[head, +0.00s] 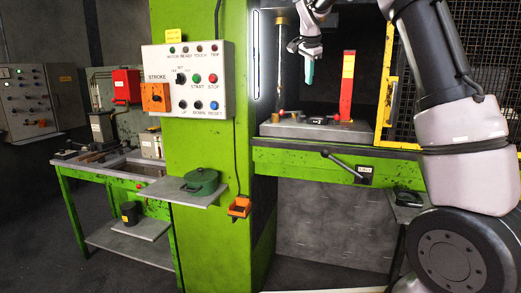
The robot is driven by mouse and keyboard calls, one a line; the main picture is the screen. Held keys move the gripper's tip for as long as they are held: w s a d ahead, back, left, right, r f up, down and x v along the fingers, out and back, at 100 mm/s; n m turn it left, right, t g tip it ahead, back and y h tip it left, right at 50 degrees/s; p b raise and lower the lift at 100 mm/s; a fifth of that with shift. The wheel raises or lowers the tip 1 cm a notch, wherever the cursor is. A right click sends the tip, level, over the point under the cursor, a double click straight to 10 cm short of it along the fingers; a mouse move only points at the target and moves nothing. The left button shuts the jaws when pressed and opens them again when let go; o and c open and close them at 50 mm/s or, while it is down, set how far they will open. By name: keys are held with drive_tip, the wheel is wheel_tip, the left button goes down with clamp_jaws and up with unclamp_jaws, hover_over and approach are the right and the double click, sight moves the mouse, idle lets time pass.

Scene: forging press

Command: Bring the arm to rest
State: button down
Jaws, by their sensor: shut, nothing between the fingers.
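My gripper (309,74) hangs fingers-down in the press opening, left of a red upright block (347,86) with a yellow label. Its teal fingertips are together and hold nothing that I can see. They are above the grey press bed (290,128) and apart from it. My arm comes in from the right side of the picture, bends over the top and reaches into the opening. The upper bend of the arm is cut off by the picture's top edge.
A yellow-framed mesh guard (388,98) stands right of the opening, close to my arm. A lever (342,165) juts from the green front beam. The control panel (188,80) and a shelf with a green pot (201,181) are left. Floor at front centre looks clear.

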drive_tip(key=s+d+r+n+y, duration=0.1)
drive_tip(key=s+d+r, duration=0.1)
drive_tip(key=s, duration=0.4)
drive_tip(key=s+d+r+n+y, duration=0.1)
drive_tip(key=s+d, duration=0.2)
drive_tip(key=s, duration=0.4)
drive_tip(key=s+f+n, duration=0.3)
drive_tip(key=s+f, duration=0.1)
drive_tip(key=s, duration=1)
drive_tip(key=s+f+n+t+y, duration=0.1)
drive_tip(key=s+f+n, duration=0.2)
drive_tip(key=s, duration=1.2)
drive_tip(key=shift+f+t, duration=0.3)
drive_tip(key=shift+f, duration=0.5)
drive_tip(key=shift+w+n, duration=0.2)
drive_tip(key=shift+n, duration=0.1)
